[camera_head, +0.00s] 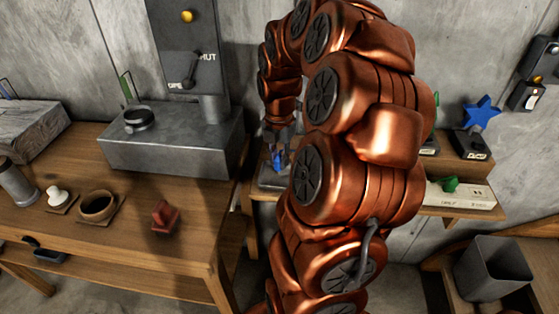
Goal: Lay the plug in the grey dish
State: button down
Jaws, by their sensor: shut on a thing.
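My gripper (278,148) points down left of my copper arm and is shut on a small blue thing (277,162), which looks like the plug. Its shape is too small to make out well. A low grey piece (267,183), which looks like the grey dish, lies on the wooden shelf directly below my gripper. My arm hides its right side. I cannot tell whether the blue thing touches it.
The left wooden table (120,240) holds a grey block (170,150), a brown bowl (97,206) and a red piece (165,217). A grey bin (492,270) is lower right.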

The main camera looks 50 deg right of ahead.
aim_at(279, 154)
jog(key=shift+f, duration=1)
jog(key=shift+f, duration=0.15)
jog(key=c, duration=1)
grip_release()
notch_tip(279, 154, up, 12)
jog(key=shift+r+b, duration=0.15)
jog(key=shift+b, duration=0.7)
